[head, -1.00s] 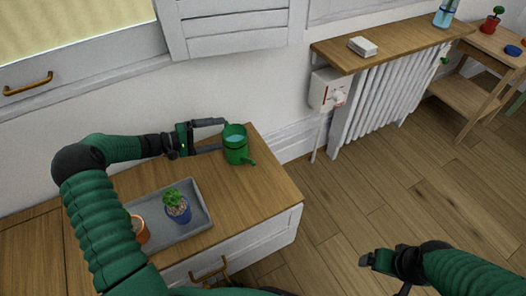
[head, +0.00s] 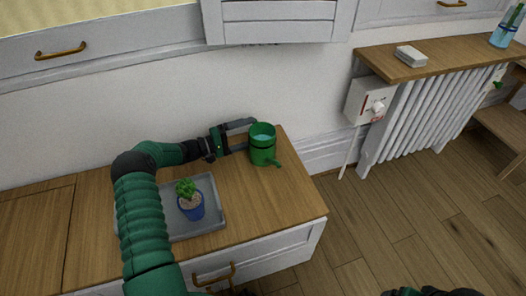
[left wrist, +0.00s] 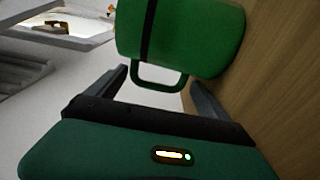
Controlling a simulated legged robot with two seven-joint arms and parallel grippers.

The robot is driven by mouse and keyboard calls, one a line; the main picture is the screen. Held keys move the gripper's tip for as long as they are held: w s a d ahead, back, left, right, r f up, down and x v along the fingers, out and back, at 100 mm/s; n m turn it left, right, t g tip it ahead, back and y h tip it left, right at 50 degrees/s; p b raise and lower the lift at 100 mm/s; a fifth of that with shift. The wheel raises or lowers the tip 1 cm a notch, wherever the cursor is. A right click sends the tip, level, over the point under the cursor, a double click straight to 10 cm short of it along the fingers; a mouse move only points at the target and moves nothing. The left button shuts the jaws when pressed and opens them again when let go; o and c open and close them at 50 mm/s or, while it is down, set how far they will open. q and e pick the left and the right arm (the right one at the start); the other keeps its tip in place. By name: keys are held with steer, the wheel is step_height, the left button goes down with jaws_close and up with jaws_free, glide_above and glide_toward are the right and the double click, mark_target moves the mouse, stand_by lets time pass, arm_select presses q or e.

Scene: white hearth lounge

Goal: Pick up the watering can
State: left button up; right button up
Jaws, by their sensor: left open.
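The green watering can (head: 263,152) stands upright near the right end of the wooden cabinet top, with its open top showing pale blue inside and its spout pointing toward the lower right. My left gripper (head: 246,135) is open at the can's left side. In the left wrist view the can (left wrist: 185,38) fills the top, and its looped handle lies between the open fingers of my left gripper (left wrist: 158,88), with a gap on each side. Only a dark green bit of my right arm's end (head: 430,292) shows at the bottom edge; its jaws cannot be made out.
A grey tray (head: 212,222) with a blue-potted succulent (head: 191,203) sits on the cabinet top (head: 285,205), close to my left arm. The wall is just behind. A radiator (head: 425,122) under a wooden shelf (head: 432,62) stands to the right, with open floor (head: 375,215) before it.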

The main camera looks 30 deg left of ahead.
arm_select(q)
steer(key=shift+f+x, duration=0.2)
steer(key=shift+x, duration=0.6)
steer(key=shift+w+d+r, duration=0.15)
steer(key=shift+r, duration=0.05)
steer(key=c, duration=1.7)
